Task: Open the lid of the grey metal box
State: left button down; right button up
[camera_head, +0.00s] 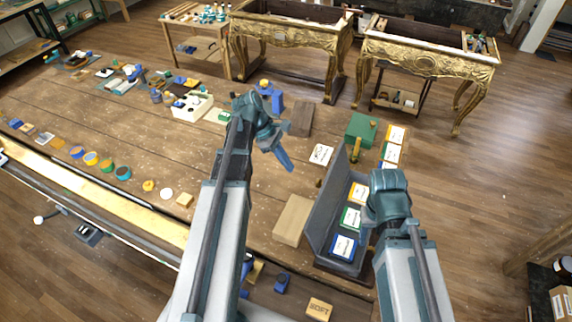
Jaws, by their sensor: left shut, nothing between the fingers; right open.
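The grey metal box (317,267) stands on the right part of the wooden table. Its lid (324,205) stands raised along the box's left side, so the inside is exposed. Several white cards with orange, green and blue borders show inside it. My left gripper (287,164) is shut and empty, above the table to the upper left of the lid, apart from it. My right gripper (388,205) is at the box's right side and is open. Its fingers are mostly hidden by its own wrist, and I cannot tell whether it touches the box.
A tan wooden block (293,221) lies just left of the lid. A green box (361,129) stands behind the grey box, with bordered cards (396,134) beside it. Small tools and colored pots cover the table's far left. The table's middle left (130,135) is fairly clear.

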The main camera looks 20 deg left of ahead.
aim_at(326, 193)
notch_tip(326, 193, down, 6)
jog(key=b, duration=0.4)
jog(key=shift+r, duration=0.25)
jog(key=shift+r+p, duration=0.5)
jog(key=shift+r, duration=0.15)
pick_arm(q)
jog(key=d+f, duration=0.4)
jog(key=d, duration=0.3)
pick_arm(e)
jog(key=shift+r, duration=0.1)
